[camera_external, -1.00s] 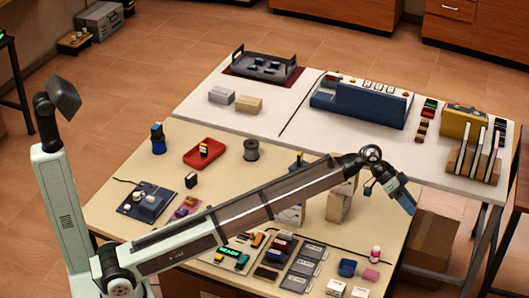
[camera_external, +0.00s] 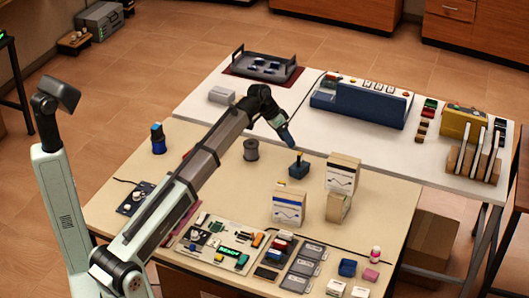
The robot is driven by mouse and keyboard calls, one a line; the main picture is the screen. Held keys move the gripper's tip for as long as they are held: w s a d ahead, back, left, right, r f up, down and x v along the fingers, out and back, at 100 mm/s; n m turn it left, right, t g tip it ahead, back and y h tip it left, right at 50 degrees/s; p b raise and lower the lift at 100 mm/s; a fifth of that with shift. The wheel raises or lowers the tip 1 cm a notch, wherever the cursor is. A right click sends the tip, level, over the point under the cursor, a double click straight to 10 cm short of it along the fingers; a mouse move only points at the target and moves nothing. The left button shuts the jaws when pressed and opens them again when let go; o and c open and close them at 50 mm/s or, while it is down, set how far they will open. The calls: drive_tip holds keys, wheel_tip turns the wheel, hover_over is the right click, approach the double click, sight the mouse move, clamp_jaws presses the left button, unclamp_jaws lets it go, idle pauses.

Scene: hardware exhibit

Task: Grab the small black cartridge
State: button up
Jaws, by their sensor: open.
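My gripper (camera_external: 287,139) hangs over the back part of the beige table, pointing down and to the right, above and left of a small dark blue block with a knob (camera_external: 298,168). Its jaws are open; they look small and nothing shows between them. I cannot tell for sure which thing is the small black cartridge. A flat black piece (camera_external: 266,273) lies at the table's front, beside the grey panels. A small black block with a pale top, seen earlier left of centre, is now hidden behind my arm, as is most of the red tray.
A grey spool (camera_external: 251,150) stands left of my gripper. A circuit board (camera_external: 220,240) and grey panels (camera_external: 305,267) fill the front. A blue-and-white machine (camera_external: 361,103) stands on the white table behind.

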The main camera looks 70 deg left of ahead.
drive_tip(key=s+a+f+n+g+y, duration=0.1)
drive_tip(key=s+a+f+n+g, duration=0.15)
drive_tip(key=s+a, duration=0.6)
drive_tip(key=s+a+f+n+g+y, duration=0.15)
drive_tip(key=s+a+f, duration=0.25)
drive_tip(key=s, duration=0.9)
drive_tip(key=s+a+f+n+g, duration=0.1)
drive_tip(key=s+a+f+n, duration=0.15)
drive_tip(key=s+a, duration=0.6)
drive_tip(key=d+f, duration=0.1)
drive_tip(key=f, duration=0.1)
drive_tip(key=s+d+f, duration=0.1)
drive_tip(key=f, duration=0.2)
drive_tip(key=s+d+f, duration=0.1)
drive_tip(key=f, duration=0.2)
drive_tip(key=shift+s+f, duration=0.15)
drive_tip(key=shift+d+f, duration=0.25)
drive_tip(key=shift+f, duration=1.1)
drive_tip(key=shift+d+f, duration=0.2)
drive_tip(key=shift+f, duration=1.1)
drive_tip(key=c, duration=1)
drive_tip(key=shift+r, duration=0.1)
drive_tip(key=shift+c, duration=0.2)
